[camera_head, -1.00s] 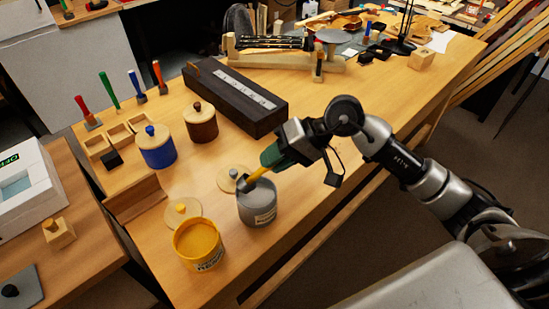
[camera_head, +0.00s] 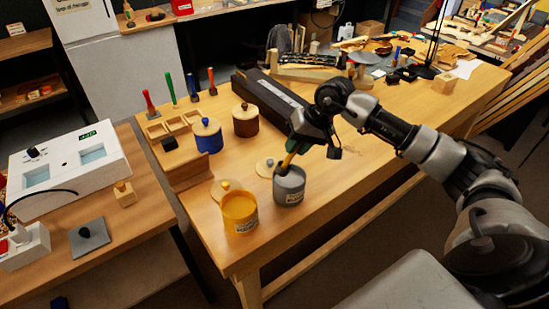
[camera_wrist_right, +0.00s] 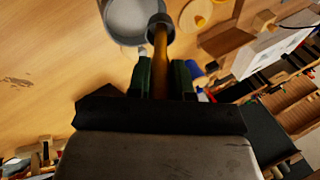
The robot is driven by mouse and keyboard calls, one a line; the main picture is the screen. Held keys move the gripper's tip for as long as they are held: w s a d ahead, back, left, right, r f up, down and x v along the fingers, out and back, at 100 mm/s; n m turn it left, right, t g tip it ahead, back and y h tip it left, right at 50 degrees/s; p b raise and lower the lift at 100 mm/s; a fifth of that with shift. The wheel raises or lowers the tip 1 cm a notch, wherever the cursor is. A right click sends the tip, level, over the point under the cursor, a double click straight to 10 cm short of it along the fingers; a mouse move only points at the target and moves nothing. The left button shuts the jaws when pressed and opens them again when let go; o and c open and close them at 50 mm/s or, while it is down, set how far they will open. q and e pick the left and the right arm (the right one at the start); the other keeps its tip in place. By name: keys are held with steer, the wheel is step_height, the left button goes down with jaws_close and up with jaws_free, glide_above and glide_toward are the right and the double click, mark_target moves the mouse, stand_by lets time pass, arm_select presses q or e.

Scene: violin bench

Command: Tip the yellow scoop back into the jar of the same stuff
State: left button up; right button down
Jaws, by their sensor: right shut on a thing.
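My right gripper (camera_head: 292,148) is shut on the yellow handle of a scoop (camera_head: 288,160), which slants down to a grey head. The head is at the rim of the open grey jar (camera_head: 291,192); I cannot tell how far inside it is. In the right wrist view, the scoop handle (camera_wrist_right: 160,50) runs from between the fingers (camera_wrist_right: 167,78) to the scoop's grey cup beside the grey jar's opening (camera_wrist_right: 130,18). The scoop's contents are not clear. The open yellow jar (camera_head: 240,222), full of yellow stuff, stands left of the grey jar. My left gripper is out of view.
A lid with a yellow knob (camera_head: 222,192) and one with a grey knob (camera_head: 264,168) lie behind the open jars. Lidded blue (camera_head: 208,140) and brown (camera_head: 245,125) jars and a long dark case (camera_head: 270,98) stand farther back. The bench's front right is clear.

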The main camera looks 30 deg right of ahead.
steer(key=shift+w+d+r, duration=0.1)
steer(key=shift+r, duration=0.05)
steer(key=p, duration=0.1)
steer(key=h+p, duration=0.1)
steer(key=p, duration=0.1)
steer(key=shift+w+a+r+g+h, duration=0.25)
steer(key=shift+w+g+h, duration=0.05)
steer(key=shift+w+g, duration=0.1)
steer(key=h+p, duration=0.1)
steer(key=p, duration=0.1)
steer(key=a+h+p, duration=0.1)
steer(key=a+r+h+p, duration=0.1)
steer(key=p, duration=0.1)
steer(key=shift+w+a+g+p, duration=0.1)
steer(key=shift+w+g+p, duration=0.2)
steer(key=shift+g, duration=0.1)
steer(key=shift+r, duration=0.25)
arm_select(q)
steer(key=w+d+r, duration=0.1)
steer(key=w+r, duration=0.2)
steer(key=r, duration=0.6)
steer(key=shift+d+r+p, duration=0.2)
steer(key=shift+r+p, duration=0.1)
arm_select(e)
steer(key=shift+r, duration=1.1)
steer(key=shift+s, duration=0.1)
